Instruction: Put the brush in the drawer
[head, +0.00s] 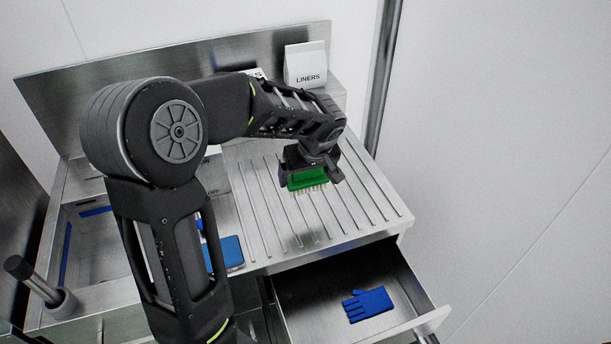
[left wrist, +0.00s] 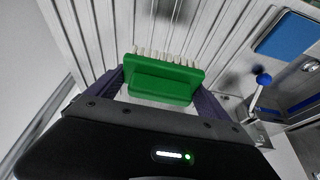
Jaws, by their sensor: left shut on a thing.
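The green brush (head: 308,179) with pale bristles is held by my left gripper (head: 310,176) above the ribbed drainboard. The gripper is shut on the brush's green body, bristles facing down. In the left wrist view the brush (left wrist: 166,80) sits between the two fingers of the gripper (left wrist: 162,90). The open drawer (head: 300,313) is below the drainboard's front edge, toward the lower right of the head view. A blue glove (head: 368,304) lies in it. The right gripper shows in neither view.
The ribbed steel drainboard (head: 262,206) is clear around the brush. A blue pad (head: 224,253) lies at its front left. A white LINERS box (head: 306,64) stands at the back. A blue-knobbed lever (left wrist: 263,80) shows in the left wrist view. The drawer has bare floor left of the glove.

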